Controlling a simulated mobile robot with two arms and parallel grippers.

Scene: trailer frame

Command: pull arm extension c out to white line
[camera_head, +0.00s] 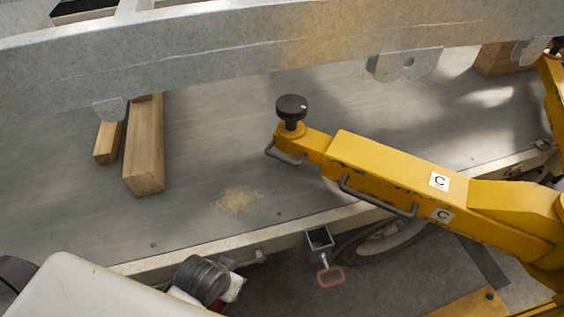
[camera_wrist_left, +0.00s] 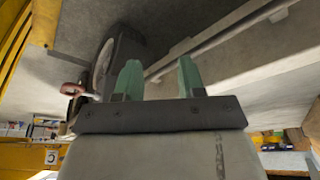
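Arm C (camera_head: 390,175) is a yellow beam with two "C" labels, reaching in from the right in the head view. Its narrower extension (camera_head: 314,146) sticks out a short way at the left end. It carries a round black knob (camera_head: 291,107) on top and a dark handle (camera_head: 285,154) at its side. No white line is visible on the extension. My left gripper (camera_wrist_left: 159,80) shows in the left wrist view with green fingertips apart and nothing between them. It is not seen in the head view. My right gripper is not in view.
A grey galvanised frame beam (camera_head: 200,55) crosses the top. Wooden blocks (camera_head: 144,150) lie on the grey deck (camera_head: 220,130). A longer handle (camera_head: 378,198) is on arm C's outer beam. A red-handled clamp (camera_head: 330,277) sits below the deck edge.

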